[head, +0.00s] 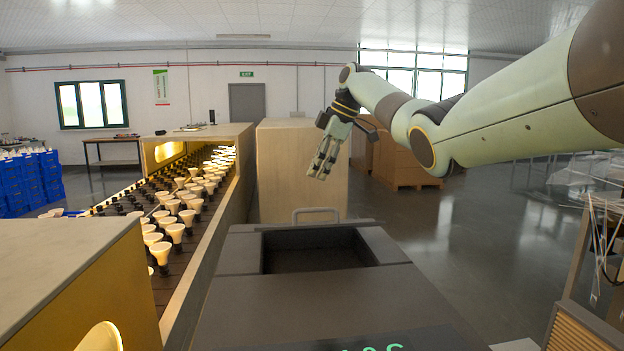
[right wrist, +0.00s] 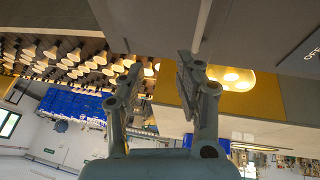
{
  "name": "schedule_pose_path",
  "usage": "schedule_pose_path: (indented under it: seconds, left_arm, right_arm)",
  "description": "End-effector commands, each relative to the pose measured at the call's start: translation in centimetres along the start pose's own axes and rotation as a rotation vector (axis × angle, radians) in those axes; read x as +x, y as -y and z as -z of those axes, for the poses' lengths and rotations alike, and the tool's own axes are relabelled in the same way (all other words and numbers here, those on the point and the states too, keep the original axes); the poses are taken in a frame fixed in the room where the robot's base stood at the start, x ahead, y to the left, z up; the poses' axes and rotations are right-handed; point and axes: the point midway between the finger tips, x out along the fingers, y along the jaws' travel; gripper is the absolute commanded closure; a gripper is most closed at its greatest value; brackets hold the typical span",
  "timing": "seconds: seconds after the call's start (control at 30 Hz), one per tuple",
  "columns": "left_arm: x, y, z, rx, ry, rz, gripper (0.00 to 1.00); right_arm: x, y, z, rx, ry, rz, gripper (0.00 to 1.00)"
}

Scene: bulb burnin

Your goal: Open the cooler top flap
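The cooler (head: 320,295) is a dark grey box in the lower middle of the head view. Its top has a dark sunken rectangle (head: 315,252); I cannot tell whether that is a recessed flap or an opening. A grey loop handle (head: 315,214) stands upright at the far edge of the top. My right gripper (head: 317,176) hangs above and beyond the handle, fingers pointing down, apart from it. The right wrist view shows its two fingers (right wrist: 190,60) spread, with nothing clearly held between them. My left gripper is out of view.
A conveyor (head: 170,225) with several lit bulbs runs along the cooler's left, beside a yellow-sided cabinet (head: 100,290). A beige box (head: 300,180) stands behind the cooler. Brown cartons (head: 400,165) are behind to the right. Floor right of the cooler is open.

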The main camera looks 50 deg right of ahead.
Motion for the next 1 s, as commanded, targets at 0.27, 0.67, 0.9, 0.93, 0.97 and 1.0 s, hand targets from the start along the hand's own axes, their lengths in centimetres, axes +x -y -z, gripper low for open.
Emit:
schedule_pose_path:
  seconds: [0.27, 0.67, 0.9, 0.93, 0.97, 1.0]
  left_arm:
    - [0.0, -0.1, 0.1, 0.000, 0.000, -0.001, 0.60]
    - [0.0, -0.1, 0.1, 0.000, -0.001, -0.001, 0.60]
    - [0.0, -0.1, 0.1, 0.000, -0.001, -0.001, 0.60]
    - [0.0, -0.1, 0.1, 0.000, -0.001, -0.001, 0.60]
    - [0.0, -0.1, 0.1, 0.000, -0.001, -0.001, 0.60]
    - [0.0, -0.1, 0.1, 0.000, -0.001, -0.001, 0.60]
  right_arm:
    - [-5.9, 0.0, 0.0, -0.001, 0.000, -0.002, 0.66]
    - [-7.9, 0.1, 0.0, 0.000, 0.001, 0.000, 0.66]
    - [-7.9, 0.1, 0.0, 0.000, 0.000, 0.000, 0.66]
    - [-7.9, 0.1, 0.0, 0.000, 0.000, 0.000, 0.66]
    - [-7.9, 0.1, 0.0, 0.000, 0.000, 0.000, 0.66]
    - [-7.9, 0.1, 0.0, 0.000, 0.000, 0.000, 0.66]
